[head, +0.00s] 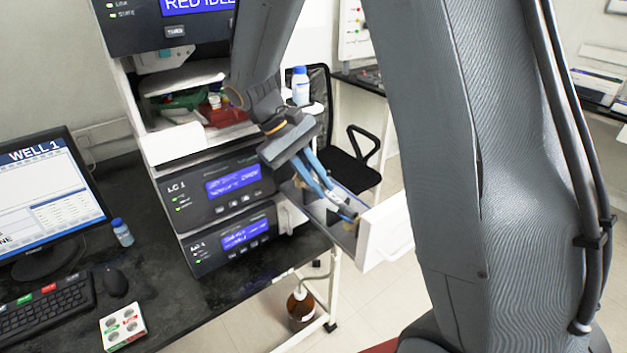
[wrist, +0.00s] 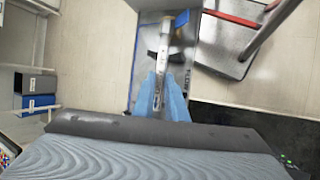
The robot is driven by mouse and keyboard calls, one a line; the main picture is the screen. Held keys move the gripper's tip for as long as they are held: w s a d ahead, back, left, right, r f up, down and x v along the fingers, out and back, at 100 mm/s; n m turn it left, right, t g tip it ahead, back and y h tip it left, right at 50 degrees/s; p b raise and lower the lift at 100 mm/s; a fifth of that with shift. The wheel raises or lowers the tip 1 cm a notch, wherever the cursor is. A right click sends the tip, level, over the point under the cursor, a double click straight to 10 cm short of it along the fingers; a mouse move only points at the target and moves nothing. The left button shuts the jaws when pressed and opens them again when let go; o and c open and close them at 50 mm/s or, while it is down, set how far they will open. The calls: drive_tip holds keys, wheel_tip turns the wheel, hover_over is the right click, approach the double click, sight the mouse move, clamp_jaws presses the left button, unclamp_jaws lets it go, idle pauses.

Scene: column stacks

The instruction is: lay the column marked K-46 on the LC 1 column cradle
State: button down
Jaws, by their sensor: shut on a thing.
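My gripper (head: 326,187) reaches down over a pulled-out drawer (head: 374,236) with a white front, beside the instrument labelled LC 1 (head: 213,189). Its blue fingers are shut on a slim silver column (wrist: 163,50), which runs lengthwise between them in the wrist view. The column has a pale label near the fingers; its marking is too small to read. The grey drawer floor (wrist: 147,40) lies under or just below the column. I cannot tell whether the column touches it. The cradle cannot be made out clearly; the fingers and column cover part of the drawer.
A second instrument (head: 232,240) sits below LC 1. A white-and-blue bottle (head: 300,86) stands behind my gripper. A monitor (head: 45,200), keyboard (head: 45,297) and small bottle (head: 122,232) are on the dark bench at left. A black chair (head: 350,165) stands behind the drawer.

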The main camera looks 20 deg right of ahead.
drive_tip(key=shift+f, duration=0.5)
drive_tip(key=c, duration=1.7)
unclamp_jaws()
drive_tip(key=shift+r, duration=0.15)
